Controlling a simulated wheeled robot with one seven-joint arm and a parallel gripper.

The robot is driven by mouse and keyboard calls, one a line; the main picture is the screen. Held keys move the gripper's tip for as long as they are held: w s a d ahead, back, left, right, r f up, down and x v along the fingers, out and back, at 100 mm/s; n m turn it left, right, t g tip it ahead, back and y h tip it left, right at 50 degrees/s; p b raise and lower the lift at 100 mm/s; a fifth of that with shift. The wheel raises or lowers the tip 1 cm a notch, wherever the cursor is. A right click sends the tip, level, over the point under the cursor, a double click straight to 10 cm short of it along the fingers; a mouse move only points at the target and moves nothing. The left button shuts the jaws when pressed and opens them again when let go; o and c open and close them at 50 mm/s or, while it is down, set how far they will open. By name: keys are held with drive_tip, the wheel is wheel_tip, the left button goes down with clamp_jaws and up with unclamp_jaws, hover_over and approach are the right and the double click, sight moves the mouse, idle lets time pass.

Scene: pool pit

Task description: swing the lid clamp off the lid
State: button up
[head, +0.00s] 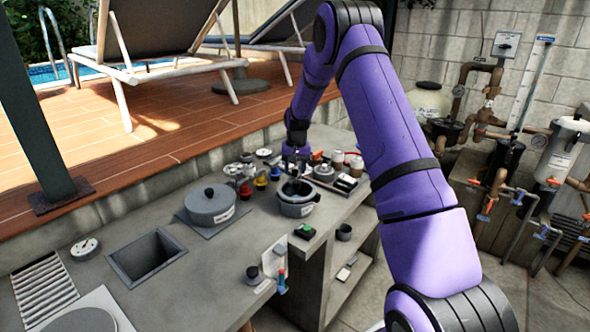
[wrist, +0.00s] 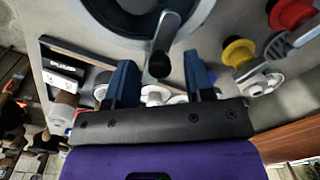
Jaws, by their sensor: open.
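The lid clamp (wrist: 166,38) shows in the wrist view as a grey lever with a dark rounded end. It reaches over the rim of a round grey pot (head: 297,210) with a dark top, whose rim also shows in the wrist view (wrist: 203,12). My gripper (wrist: 161,80) is open. Its two blue fingers stand on either side of the clamp's dark end, with gaps on both sides. In the head view my gripper (head: 294,162) is just behind the pot, and the clamp is too small there to make out clearly.
A larger lidded pot (head: 211,205) stands left of the grey pot. Red and yellow knobbed fittings (wrist: 238,52) sit close to the right of my fingers in the wrist view. A tray with a black box (wrist: 63,68) lies left.

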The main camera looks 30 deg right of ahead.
drive_tip(key=shift+f, duration=0.15)
drive_tip(key=shift+c, duration=0.4)
clamp_jaws()
drive_tip(key=shift+w+d+m+h, duration=0.1)
drive_tip(key=shift+w+m, duration=0.7)
drive_tip(key=shift+m, duration=1.7)
drive_tip(key=shift+w+a+m+h, duration=0.1)
drive_tip(key=shift+w+m, duration=0.7)
drive_tip(key=shift+m, duration=1.7)
drive_tip(key=shift+w+d+m+h, duration=0.1)
drive_tip(key=shift+w+m, duration=0.7)
drive_tip(key=shift+m, duration=1.7)
